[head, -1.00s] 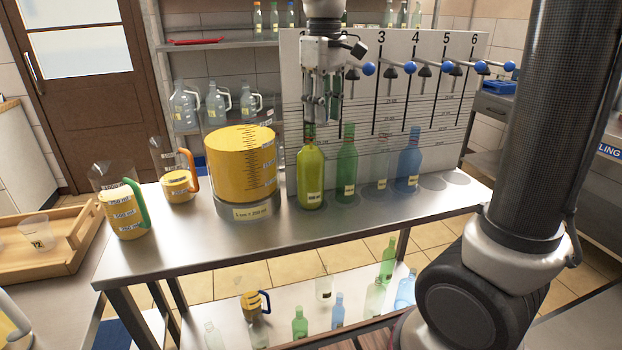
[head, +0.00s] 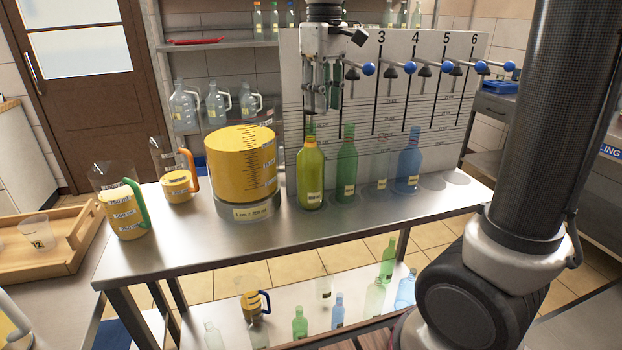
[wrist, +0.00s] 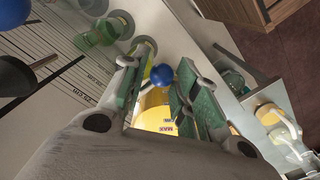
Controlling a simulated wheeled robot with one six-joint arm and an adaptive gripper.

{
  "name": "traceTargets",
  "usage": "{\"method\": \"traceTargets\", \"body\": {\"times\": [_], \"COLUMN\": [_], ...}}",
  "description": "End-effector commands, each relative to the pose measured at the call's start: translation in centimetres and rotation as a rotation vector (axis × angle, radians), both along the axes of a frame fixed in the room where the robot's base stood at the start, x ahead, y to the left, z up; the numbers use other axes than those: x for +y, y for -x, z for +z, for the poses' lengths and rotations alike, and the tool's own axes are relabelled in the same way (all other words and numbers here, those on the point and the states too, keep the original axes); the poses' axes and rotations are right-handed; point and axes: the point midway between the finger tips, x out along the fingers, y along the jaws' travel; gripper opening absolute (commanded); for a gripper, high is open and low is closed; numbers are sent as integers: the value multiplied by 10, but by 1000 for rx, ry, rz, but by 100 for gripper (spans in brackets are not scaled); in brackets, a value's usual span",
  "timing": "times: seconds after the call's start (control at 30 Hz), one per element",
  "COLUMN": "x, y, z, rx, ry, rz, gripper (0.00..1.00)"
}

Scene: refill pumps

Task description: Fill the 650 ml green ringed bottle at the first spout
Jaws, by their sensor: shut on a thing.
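The green bottle (head: 311,182) stands upright at the left end of the row below the spouts, under my gripper. It looks yellow-green up to its shoulder, with an orange band on its darker neck and a small label low on its front. My gripper (head: 318,98) is in front of the left end of the numbered board, above the bottle. In the wrist view its green-padded fingers are on either side of a blue lever knob (wrist: 162,75), and it is shut on that knob. The first spout is hidden behind my gripper.
A large yellow-filled cylinder (head: 238,165) stands left of the bottle. A green bottle (head: 346,170), a clear bottle and a blue bottle (head: 408,168) stand to its right. Measuring jugs (head: 122,210) are at the left. The table's front strip is clear.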

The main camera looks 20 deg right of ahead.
Motion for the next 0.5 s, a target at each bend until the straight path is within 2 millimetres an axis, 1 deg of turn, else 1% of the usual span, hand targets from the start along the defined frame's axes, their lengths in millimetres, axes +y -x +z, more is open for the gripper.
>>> {"method": "traceTargets", "body": {"times": [0.03,0.5], "x": [4,4], "y": [0,-1], "z": [5,53], "rx": [-4,-4], "ry": [-9,-9], "rz": [4,5], "gripper": [15,15]}}
